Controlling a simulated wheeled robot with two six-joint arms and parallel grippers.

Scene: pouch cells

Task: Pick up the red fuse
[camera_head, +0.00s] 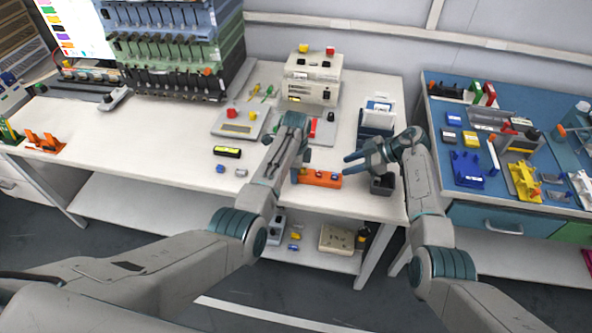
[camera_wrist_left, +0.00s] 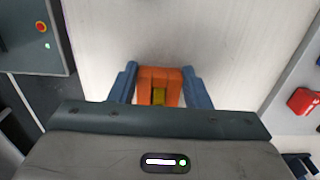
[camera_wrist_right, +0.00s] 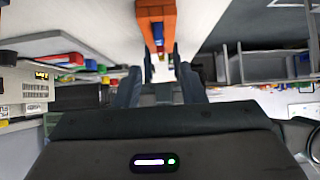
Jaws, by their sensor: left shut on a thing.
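I cannot tell whether the red patch is the red fuse.
A beige instrument (camera_head: 312,76) stands behind the left gripper. A white-and-blue holder (camera_head: 376,118) and a small dark bin (camera_head: 382,184) are by the right gripper. The table's front left is mostly clear.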

